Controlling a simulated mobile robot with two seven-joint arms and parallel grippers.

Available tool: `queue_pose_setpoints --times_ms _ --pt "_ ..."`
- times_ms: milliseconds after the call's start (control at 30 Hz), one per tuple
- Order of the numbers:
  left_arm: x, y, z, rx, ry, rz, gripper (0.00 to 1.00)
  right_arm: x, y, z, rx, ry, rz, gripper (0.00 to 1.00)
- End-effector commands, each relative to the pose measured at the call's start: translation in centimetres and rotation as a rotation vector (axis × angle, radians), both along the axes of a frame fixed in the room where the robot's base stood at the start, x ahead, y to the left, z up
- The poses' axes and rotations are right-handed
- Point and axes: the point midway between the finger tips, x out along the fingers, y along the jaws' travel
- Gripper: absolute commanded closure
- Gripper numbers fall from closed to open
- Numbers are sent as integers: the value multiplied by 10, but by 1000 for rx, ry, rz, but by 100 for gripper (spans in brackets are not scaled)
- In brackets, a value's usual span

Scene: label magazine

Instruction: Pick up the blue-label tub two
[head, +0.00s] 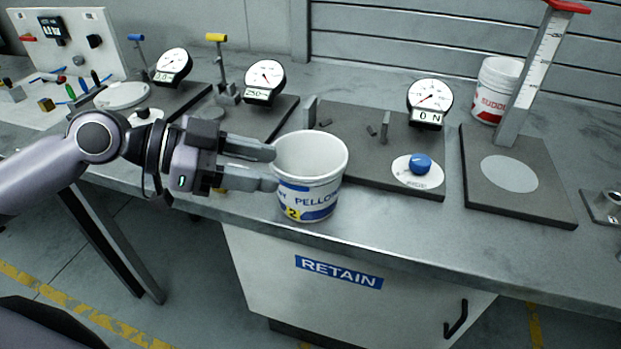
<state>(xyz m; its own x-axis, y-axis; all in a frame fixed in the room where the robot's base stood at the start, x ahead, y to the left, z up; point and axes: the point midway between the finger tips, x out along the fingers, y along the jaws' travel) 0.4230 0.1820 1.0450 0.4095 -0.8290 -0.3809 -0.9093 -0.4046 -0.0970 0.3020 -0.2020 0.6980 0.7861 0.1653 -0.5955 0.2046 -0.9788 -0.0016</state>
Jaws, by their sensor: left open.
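The blue-label tub two (311,181) is a white open-topped tub with a blue-and-white label and a yellow tag reading 2. It stands upright near the front edge of the bench, and it looks empty inside as far as I can see. My left gripper (273,169) comes in from the left with its fingers apart, fingertips at the tub's left side. I cannot tell whether the fingertips touch the tub. My right gripper is not in view.
The grey bench (388,222) carries several dial gauges, including one (429,104) behind the tub. A red-label tub (490,95) stands at the back right beside a height scale (530,75). A RETAIN cabinet (335,285) is below. Bare bench lies right of the tub.

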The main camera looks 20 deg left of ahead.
Motion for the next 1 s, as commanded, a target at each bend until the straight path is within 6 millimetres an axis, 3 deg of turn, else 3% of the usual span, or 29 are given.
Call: queue_pose_setpoints --times_ms 500,767,800,933,1000 --pt "24 -40 -22 -3 0 1 51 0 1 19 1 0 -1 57" --pt "25 -41 -25 0 0 2 51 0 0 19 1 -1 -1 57" --pt "25 -41 -25 0 0 2 55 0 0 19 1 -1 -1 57" --pt "25 -41 -25 -1 1 3 97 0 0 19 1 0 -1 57" --pt "25 -41 -25 -1 1 3 100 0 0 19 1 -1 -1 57"
